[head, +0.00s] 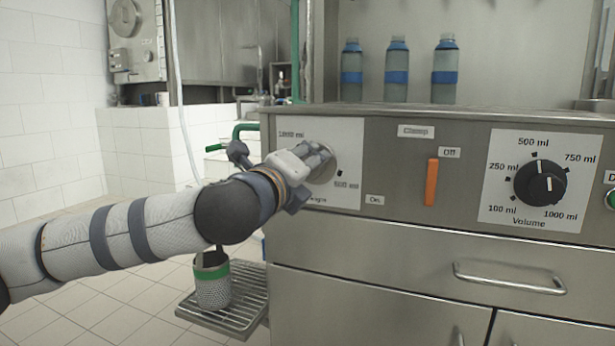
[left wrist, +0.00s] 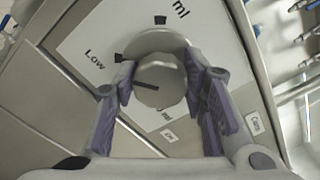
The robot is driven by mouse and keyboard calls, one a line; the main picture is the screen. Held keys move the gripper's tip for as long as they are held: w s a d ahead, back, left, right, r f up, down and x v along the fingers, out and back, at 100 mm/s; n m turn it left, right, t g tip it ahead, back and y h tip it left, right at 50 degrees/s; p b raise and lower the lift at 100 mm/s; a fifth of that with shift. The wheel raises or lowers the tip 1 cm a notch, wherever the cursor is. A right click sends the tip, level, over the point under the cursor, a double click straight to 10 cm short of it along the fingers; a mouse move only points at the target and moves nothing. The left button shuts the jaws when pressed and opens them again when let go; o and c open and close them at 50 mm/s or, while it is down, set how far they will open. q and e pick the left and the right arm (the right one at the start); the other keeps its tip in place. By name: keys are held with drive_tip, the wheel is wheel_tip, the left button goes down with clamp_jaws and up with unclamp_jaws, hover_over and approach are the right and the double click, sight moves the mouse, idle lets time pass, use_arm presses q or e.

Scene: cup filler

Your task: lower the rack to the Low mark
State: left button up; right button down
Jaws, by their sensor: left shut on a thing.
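The height knob (left wrist: 158,88) is a round grey dial with a dark pointer line, on a white plate (head: 347,135) at the left of the steel panel. In the left wrist view the pointer aims left, a little below the black tick by the word Low. My left gripper (head: 318,158) is shut on the knob, with one finger on each side; the left wrist view shows both fingers (left wrist: 160,92). The slatted metal rack (head: 255,294) is low at the machine's left side. A perforated metal cup with a green band (head: 213,285) stands on it. My right gripper is out of view.
Right of the plate are an orange clamp lever (head: 432,182) and a volume dial (head: 540,184). Several bottles with blue bands (head: 396,72) stand behind the panel. A drawer handle (head: 510,280) sticks out below. White tiled floor lies open at the left.

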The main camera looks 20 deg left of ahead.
use_arm(q)
drive_tip(key=shift+f+n+b, duration=0.1)
drive_tip(key=shift+n+b, duration=0.35)
drive_tip(key=shift+n, duration=0.35)
drive_tip(key=o, duration=1.2)
drive_tip(key=shift+c, duration=0.2)
drive_tip(key=s, duration=1.2)
drive_tip(key=shift+a, duration=0.2)
